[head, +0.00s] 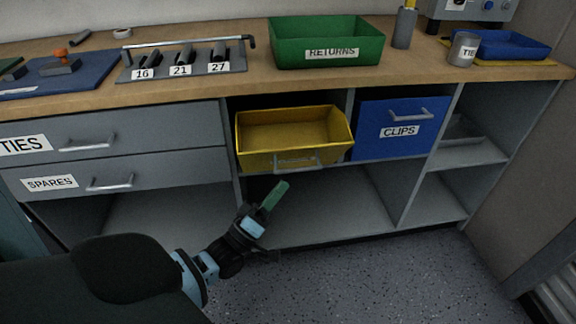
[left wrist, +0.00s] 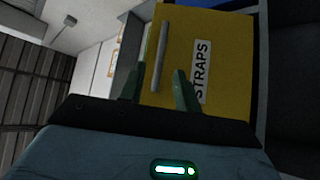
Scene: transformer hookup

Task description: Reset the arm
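My left gripper (head: 277,190) reaches in from the lower left, below and in front of the yellow drawer (head: 255,155). In the left wrist view, the left gripper (left wrist: 158,85) has its two green fingers apart with nothing between the tips. The yellow drawer is pulled out and looks empty inside. Its front (left wrist: 215,65), labelled STRAPS, fills much of the wrist view. The drawer's grey bar handle (head: 298,162) is just above the fingertips in the head view; the handle (left wrist: 160,55) appears beyond them in the wrist view. My right gripper is not in view.
A blue CLIPS drawer (head: 400,118) is shut to the right. Grey drawers TIES (head: 75,143) and SPARES (head: 90,183) are shut at left. The worktop holds a green RETURNS bin (head: 325,40) and a numbered rack (head: 185,68). The speckled floor (head: 370,280) in front is clear.

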